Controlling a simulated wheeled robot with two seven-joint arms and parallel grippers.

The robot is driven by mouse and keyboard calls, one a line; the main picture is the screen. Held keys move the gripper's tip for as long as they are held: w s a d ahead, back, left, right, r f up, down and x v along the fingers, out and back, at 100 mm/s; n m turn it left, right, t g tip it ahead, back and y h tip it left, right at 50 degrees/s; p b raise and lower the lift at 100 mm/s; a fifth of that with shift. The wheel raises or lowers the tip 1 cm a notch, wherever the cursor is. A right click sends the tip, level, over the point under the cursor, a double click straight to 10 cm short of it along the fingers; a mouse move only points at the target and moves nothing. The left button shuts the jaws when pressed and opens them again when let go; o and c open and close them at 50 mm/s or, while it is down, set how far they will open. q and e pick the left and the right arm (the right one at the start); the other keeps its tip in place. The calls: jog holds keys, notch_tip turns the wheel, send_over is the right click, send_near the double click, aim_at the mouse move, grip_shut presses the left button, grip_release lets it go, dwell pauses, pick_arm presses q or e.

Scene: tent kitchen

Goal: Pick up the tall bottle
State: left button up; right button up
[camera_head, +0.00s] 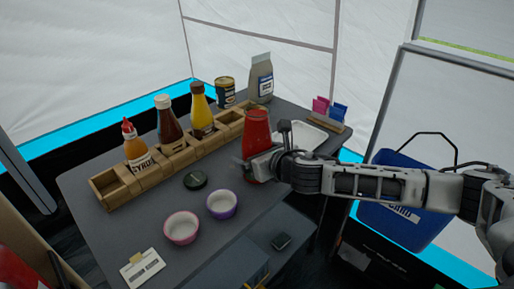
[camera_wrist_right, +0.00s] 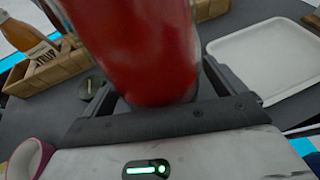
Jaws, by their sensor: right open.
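A tall red bottle (camera_head: 256,133) stands on the dark grey table, at the front right of the wooden rack. My right gripper (camera_head: 268,155) is open, with its fingers around the lower part of this bottle. In the right wrist view the red bottle (camera_wrist_right: 140,50) fills the space between the fingers, and its top is out of the picture. I cannot tell whether either finger touches it. My left gripper is not in view.
The wooden rack (camera_head: 110,189) holds an orange bottle (camera_head: 136,148), a dark brown bottle (camera_head: 169,125) and a yellow bottle (camera_head: 201,112). A white tray (camera_head: 307,136) lies behind my gripper. Two small bowls, pink (camera_head: 181,228) and purple (camera_head: 222,204), and a dark lid (camera_head: 195,180) are in front.

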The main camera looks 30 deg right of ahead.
jog(key=shift+c, duration=0.3)
jog(key=c, duration=1.5)
jog(key=shift+r, duration=0.25)
jog(key=c, duration=0.3)
jog(key=shift+w+r, duration=0.1)
